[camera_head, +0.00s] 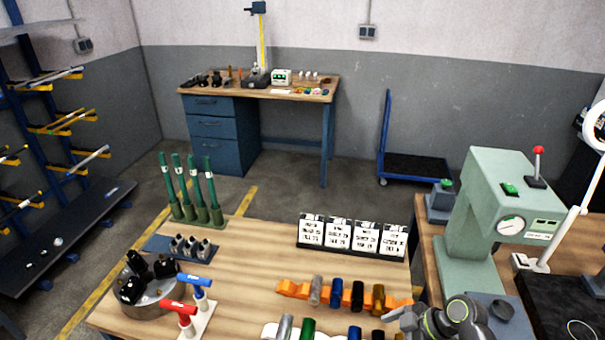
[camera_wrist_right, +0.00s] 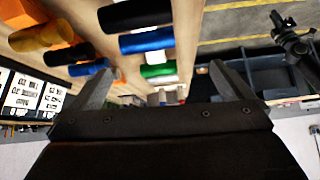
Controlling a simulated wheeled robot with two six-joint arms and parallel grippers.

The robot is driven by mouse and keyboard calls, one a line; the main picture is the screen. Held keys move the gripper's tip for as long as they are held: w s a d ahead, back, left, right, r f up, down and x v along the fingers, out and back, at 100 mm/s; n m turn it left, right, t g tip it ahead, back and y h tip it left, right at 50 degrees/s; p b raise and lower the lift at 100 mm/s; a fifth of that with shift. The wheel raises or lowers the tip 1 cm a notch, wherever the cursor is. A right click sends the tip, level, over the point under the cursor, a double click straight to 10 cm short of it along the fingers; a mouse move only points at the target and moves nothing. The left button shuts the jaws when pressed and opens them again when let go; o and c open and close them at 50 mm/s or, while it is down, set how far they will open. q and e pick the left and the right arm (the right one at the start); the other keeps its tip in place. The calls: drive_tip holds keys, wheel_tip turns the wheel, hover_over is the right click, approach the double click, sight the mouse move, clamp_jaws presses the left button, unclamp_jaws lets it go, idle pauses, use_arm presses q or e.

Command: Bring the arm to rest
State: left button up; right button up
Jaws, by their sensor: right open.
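My right arm (camera_head: 455,318) comes in at the bottom right of the head view, its grey wrist over the right edge of the wooden table (camera_head: 250,262). My right gripper (camera_wrist_right: 160,86) is open in the right wrist view, with both fingers spread apart and nothing between them. In the head view it is only partly seen near the table's right front edge, beside the coloured cylinders. In the wrist view a green cylinder (camera_wrist_right: 158,70), a blue cylinder (camera_wrist_right: 147,40) and a black cylinder (camera_wrist_right: 136,14) lie beyond the fingers. My left gripper does not show.
An orange rack (camera_head: 291,288) holds several cylinders near the arm. Label cards (camera_head: 352,236) stand behind it. A green press (camera_head: 487,195) stands close on the right. Red (camera_head: 180,308) and blue (camera_head: 195,281) handled tools stand at left. The table's middle is clear.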

drive_tip(key=s+d+f+m+h, duration=0.1)
drive_tip(key=s+d+m+h, duration=0.1)
drive_tip(key=s+m+h, duration=0.3)
drive_tip(key=s+d+f+m, duration=0.1)
drive_tip(key=s+d+m, duration=0.2)
drive_tip(key=s, duration=0.5)
drive_tip(key=s+d+r+m+t+h, duration=0.2)
drive_tip(key=s+d+r+m+h, duration=0.4)
drive_tip(key=s, duration=0.4)
wheel_tip(320, 180, down, 31)
drive_tip(key=d+m+g+y+b, duration=0.1)
drive_tip(key=g+y+b, duration=0.1)
drive_tip(key=b, duration=0.6)
use_arm(q)
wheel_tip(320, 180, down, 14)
drive_tip(key=b, duration=0.6)
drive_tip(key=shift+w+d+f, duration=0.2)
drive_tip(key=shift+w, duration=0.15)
use_arm(e)
drive_tip(key=s+f, duration=0.7)
drive_tip(key=f, duration=0.4)
drive_tip(key=s+a+f, duration=0.1)
drive_tip(key=s+f, duration=0.7)
drive_tip(key=f, duration=0.4)
drive_tip(key=shift+a+f+g, duration=0.2)
drive_tip(key=shift+g, duration=0.2)
drive_tip(key=shift+c, duration=0.3)
